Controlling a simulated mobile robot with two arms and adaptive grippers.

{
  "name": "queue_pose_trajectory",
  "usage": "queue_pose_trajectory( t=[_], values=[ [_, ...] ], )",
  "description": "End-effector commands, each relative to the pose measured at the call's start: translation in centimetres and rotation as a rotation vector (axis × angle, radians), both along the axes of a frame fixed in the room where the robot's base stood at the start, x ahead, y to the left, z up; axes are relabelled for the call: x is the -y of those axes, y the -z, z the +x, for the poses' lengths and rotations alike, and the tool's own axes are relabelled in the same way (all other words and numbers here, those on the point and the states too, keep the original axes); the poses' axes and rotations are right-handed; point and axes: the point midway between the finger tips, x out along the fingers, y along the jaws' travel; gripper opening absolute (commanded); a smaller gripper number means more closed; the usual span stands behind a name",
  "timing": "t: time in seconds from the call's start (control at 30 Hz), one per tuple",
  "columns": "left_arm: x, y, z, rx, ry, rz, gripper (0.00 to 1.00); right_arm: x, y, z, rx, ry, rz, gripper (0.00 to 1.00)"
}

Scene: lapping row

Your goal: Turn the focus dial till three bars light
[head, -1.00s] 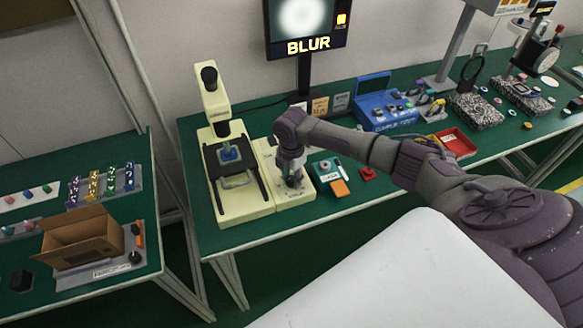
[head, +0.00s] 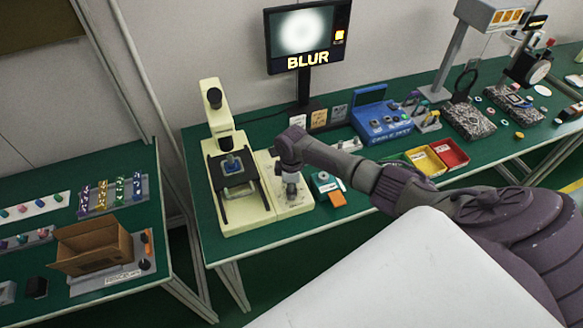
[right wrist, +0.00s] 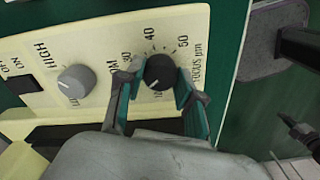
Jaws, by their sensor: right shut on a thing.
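The focus dial (right wrist: 160,71) is a small black knob on a cream panel, with a printed scale around it and FOCUS beside it. My right gripper (right wrist: 157,84) is shut on the dial, a teal-padded finger on either side. A white mark on the dial points down, slightly left. In the head view my right gripper (head: 291,188) reaches down onto the panel (head: 294,205) beside the cream microscope (head: 220,130). The monitor (head: 308,36) shows a blurry white spot, the word BLUR and a small orange block at right; separate bars are too small to tell. My left gripper is out of view.
A grey knob (right wrist: 75,84) marked HIGH and a black switch (right wrist: 20,86) share the panel. A teal box (head: 325,183) with an orange pad (head: 337,199) stands close right. Yellow (head: 425,160) and red trays (head: 450,153) lie beyond my arm.

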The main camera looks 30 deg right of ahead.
Motion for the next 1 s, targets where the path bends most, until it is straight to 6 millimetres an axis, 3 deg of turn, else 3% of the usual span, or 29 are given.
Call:
queue_pose_trajectory(
  t=[0.3, 0.83, 0.87, 1.0],
  values=[
    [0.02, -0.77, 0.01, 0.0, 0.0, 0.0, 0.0, 0.14, -0.19, 0.11, 0.002, 0.114, -0.002, 0.02],
    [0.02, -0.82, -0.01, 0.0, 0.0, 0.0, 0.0, 0.14, -0.16, 0.16, 0.004, 0.132, -0.002, 0.02],
    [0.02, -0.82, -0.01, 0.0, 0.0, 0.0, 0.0, 0.14, -0.16, 0.16, 0.004, 0.132, -0.002, 0.41],
    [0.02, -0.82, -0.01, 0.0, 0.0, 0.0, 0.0, 0.11, -0.12, 0.11, 0.003, 0.131, -0.001, 0.61]
  ],
)
